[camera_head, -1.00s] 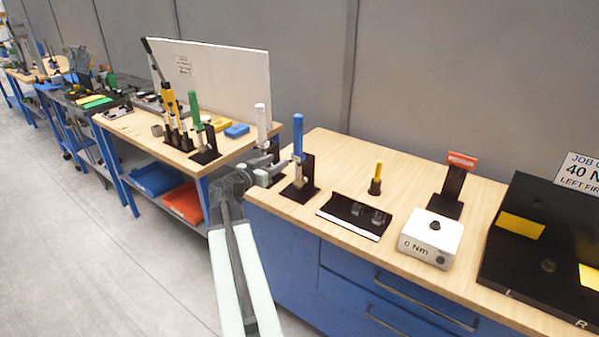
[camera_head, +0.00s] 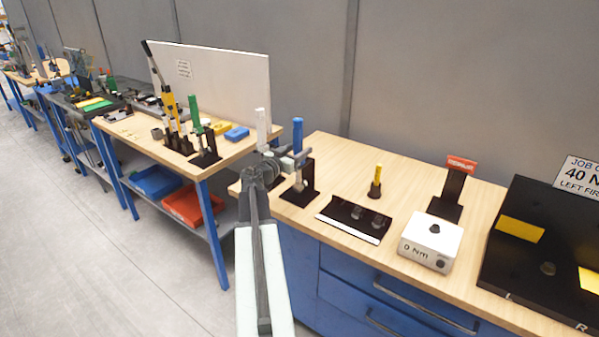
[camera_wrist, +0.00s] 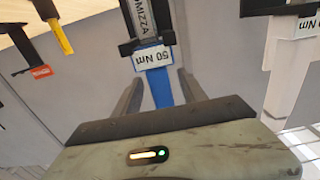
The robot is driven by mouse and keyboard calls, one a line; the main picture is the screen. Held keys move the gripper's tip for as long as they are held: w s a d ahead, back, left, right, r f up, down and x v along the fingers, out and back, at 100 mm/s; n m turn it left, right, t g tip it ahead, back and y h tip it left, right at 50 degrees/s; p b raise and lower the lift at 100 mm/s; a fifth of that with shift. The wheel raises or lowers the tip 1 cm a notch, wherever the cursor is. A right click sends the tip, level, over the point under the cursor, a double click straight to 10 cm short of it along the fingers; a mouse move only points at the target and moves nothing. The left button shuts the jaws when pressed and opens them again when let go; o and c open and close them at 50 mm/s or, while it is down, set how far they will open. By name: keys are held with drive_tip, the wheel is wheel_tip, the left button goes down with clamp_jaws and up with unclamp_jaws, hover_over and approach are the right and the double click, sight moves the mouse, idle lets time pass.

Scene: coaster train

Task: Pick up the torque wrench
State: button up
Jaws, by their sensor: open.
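A torque wrench with a blue handle (camera_head: 298,134) stands upright in a black holder (camera_head: 309,176) at the left end of the near bench. In the wrist view its blue handle (camera_wrist: 160,92) and a white "50 Nm" label (camera_wrist: 152,58) show in front of my gripper (camera_wrist: 159,77). The two fingers are open, one on each side of the handle, with gaps visible. In the head view my gripper (camera_head: 296,160) is at the wrench and hides part of it below the handle.
A white-handled tool (camera_head: 261,128) stands close to the left; a white label (camera_wrist: 293,26) shows in the wrist view. Right of the holder are a black tray (camera_head: 345,222), a yellow-handled tool (camera_head: 377,175) and a "0 Nm" tester box (camera_head: 431,235).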

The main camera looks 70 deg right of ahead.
clamp_jaws()
idle(1.4)
